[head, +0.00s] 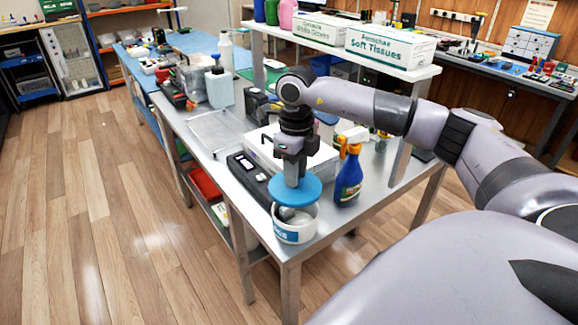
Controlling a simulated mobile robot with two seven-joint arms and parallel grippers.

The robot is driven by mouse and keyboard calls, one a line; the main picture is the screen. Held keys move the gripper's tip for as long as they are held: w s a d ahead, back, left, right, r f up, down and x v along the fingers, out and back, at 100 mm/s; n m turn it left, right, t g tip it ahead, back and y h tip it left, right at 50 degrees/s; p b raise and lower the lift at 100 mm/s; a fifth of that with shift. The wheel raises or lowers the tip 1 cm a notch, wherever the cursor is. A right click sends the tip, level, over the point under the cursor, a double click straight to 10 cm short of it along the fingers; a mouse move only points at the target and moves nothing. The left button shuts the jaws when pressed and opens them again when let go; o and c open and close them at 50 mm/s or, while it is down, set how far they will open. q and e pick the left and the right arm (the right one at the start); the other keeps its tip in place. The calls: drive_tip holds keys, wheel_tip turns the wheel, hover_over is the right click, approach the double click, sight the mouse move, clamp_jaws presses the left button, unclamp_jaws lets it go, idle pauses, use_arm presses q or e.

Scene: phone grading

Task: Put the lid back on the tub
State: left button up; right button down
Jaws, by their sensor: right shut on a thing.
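A white tub (295,232) with blue lettering stands near the front corner of the metal workbench (262,218). My right gripper (292,180) points down and is shut on the round blue lid (297,191). It holds the lid roughly level above the tub. A gap shows between lid and rim, and part of the tub's inside is visible under the lid. The lid hides the tub's far rim. The gripper's fingertips are partly hidden against the lid. My left gripper is not in view.
A blue spray bottle with an orange head (349,174) stands close to the right of the tub. A dark device (248,176) lies just behind left. Tissue boxes (389,49) sit on the raised shelf behind. Open wooden floor lies to the left.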

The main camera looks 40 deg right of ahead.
sight(296, 194)
drive_tip(key=shift+s+f+b, duration=0.15)
drive_tip(key=shift+f+b, duration=0.25)
drive_tip(key=shift+f, duration=0.15)
wheel_tip(296, 194, down, 3)
drive_tip(key=b, duration=0.2)
drive_tip(key=shift+f+b, duration=0.2)
drive_tip(key=shift+b, duration=0.15)
drive_tip(key=shift+f+b, duration=0.5)
drive_tip(key=shift+f, duration=0.35)
drive_tip(key=shift+f, duration=0.15)
idle(1.1)
drive_tip(key=shift+c, duration=1.8)
unclamp_jaws()
